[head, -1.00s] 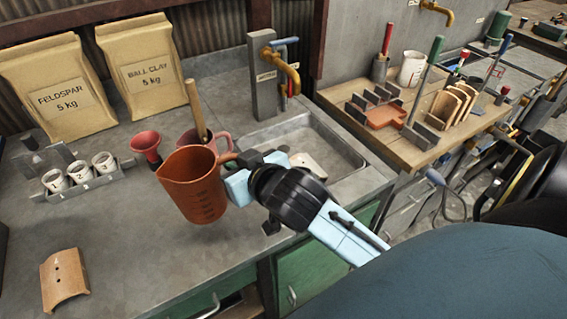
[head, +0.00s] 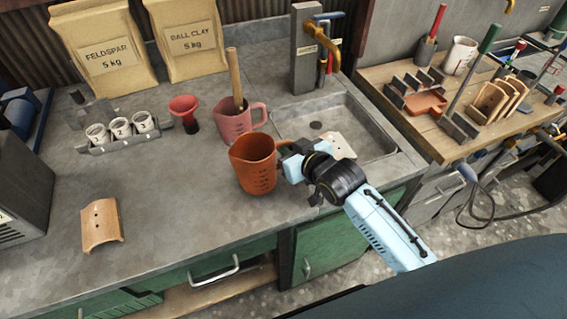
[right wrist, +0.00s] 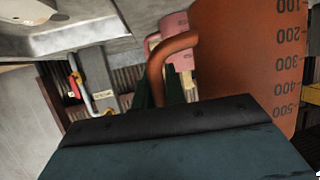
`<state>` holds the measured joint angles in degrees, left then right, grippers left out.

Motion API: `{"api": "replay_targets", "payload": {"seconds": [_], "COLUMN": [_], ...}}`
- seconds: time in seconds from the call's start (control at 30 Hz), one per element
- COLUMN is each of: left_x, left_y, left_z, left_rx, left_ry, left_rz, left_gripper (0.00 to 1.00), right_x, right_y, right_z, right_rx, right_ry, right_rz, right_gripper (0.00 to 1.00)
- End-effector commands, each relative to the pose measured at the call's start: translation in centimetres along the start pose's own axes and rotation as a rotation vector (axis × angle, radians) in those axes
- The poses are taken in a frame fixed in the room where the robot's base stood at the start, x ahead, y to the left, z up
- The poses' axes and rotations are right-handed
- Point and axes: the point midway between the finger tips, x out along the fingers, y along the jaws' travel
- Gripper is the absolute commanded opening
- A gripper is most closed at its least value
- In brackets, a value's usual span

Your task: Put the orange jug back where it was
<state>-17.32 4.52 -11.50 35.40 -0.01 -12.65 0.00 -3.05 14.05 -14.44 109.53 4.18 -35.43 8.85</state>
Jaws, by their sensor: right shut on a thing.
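The orange jug (head: 256,168) is upright over the front part of the grey counter, to the left of the sink's front corner. My right gripper (head: 288,160) is shut on its handle from the right. In the right wrist view the jug (right wrist: 245,55) fills the right side, with its measuring marks showing, and its handle (right wrist: 165,55) runs down behind the dark gripper body. I cannot tell whether the jug's base touches the counter. My left gripper is not in view.
A pink jug (head: 238,124) holding a wooden-handled tool stands just behind the orange jug. A red funnel (head: 185,108), a rack of white cups (head: 120,130) and a curved clay tile (head: 101,224) are to the left. The sink (head: 370,140) is to the right. The counter's front left-centre is clear.

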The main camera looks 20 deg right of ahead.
Motion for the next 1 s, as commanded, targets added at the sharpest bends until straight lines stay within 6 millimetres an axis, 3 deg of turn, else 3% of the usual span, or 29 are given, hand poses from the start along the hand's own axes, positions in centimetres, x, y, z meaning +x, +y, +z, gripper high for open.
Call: {"api": "replay_targets", "payload": {"seconds": [0.3,0.73,0.77,0.9,1.0], "left_x": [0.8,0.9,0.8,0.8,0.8], "left_y": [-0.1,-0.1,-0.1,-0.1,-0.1], "left_z": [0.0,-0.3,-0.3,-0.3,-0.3], "left_rx": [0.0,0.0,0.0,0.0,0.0], "left_ry": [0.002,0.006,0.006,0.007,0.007], "left_rz": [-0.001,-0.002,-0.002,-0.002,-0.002], "left_gripper": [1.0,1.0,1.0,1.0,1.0], "right_x": [1.4,1.7,1.7,1.7,1.7], "right_y": [-0.1,-0.1,-0.1,-0.1,-0.1], "right_z": [3.6,4.1,4.1,4.1,4.1], "right_rx": [0.0,0.0,0.0,0.0,0.0], "right_ry": [0.0,0.002,0.001,0.001,0.001], "right_rz": [0.0,0.0,0.0,0.0,0.0], "right_gripper": [0.0,0.0,0.15,0.34,0.35]}}
